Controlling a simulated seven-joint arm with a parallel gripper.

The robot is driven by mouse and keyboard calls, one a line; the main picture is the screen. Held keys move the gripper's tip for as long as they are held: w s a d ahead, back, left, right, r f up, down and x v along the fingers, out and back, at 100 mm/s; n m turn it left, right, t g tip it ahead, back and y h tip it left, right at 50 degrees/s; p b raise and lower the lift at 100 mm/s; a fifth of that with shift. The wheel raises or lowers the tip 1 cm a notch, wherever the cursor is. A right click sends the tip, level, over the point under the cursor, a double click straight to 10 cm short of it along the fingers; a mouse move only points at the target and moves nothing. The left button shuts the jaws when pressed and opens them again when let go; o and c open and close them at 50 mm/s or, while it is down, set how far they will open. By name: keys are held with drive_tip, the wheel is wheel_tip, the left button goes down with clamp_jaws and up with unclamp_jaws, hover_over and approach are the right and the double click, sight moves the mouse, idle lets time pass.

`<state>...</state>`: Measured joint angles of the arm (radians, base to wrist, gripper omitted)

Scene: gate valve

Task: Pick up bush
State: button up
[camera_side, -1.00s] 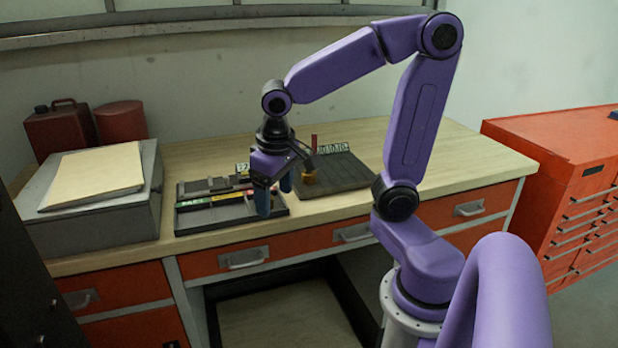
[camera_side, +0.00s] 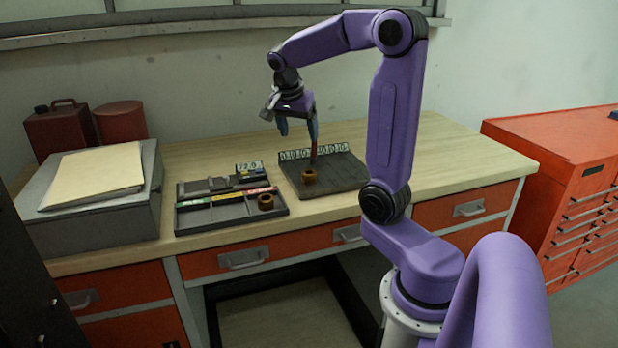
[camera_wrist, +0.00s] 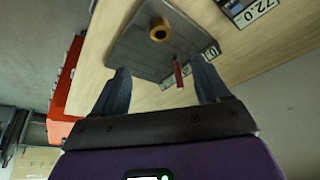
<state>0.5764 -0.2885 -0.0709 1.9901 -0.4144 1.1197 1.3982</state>
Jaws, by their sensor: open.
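One brass ring-shaped bush (camera_side: 308,178) stands on the dark plate at the right. It also shows in the wrist view (camera_wrist: 158,24), ahead of my fingers. A second, similar bush (camera_side: 265,203) sits in the right front part of the dark tray (camera_side: 230,218). My gripper (camera_side: 298,130) is open and empty, raised above the back of the dark plate. In the wrist view, my gripper's two fingers (camera_wrist: 160,65) stand wide apart with the plate beyond them.
The dark plate (camera_side: 340,178) has a row of number labels along its back edge and an upright red pin (camera_side: 314,150). A "72.0" label (camera_side: 249,168) stands behind the tray. A grey box (camera_side: 95,215) is at left. Bench right of the plate is clear.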

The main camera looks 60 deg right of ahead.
hover_over(308, 170)
drive_tip(key=s+a, duration=0.1)
drive_tip(key=a, duration=0.3)
wheel_tip(308, 170, down, 11)
drive_tip(key=shift+d+r, duration=0.1)
drive_tip(key=shift+r, duration=0.1)
drive_tip(key=shift+x, duration=2.55)
drive_tip(key=shift+d, duration=0.15)
drive_tip(key=shift+r, duration=0.1)
drive_tip(key=c, duration=1.3)
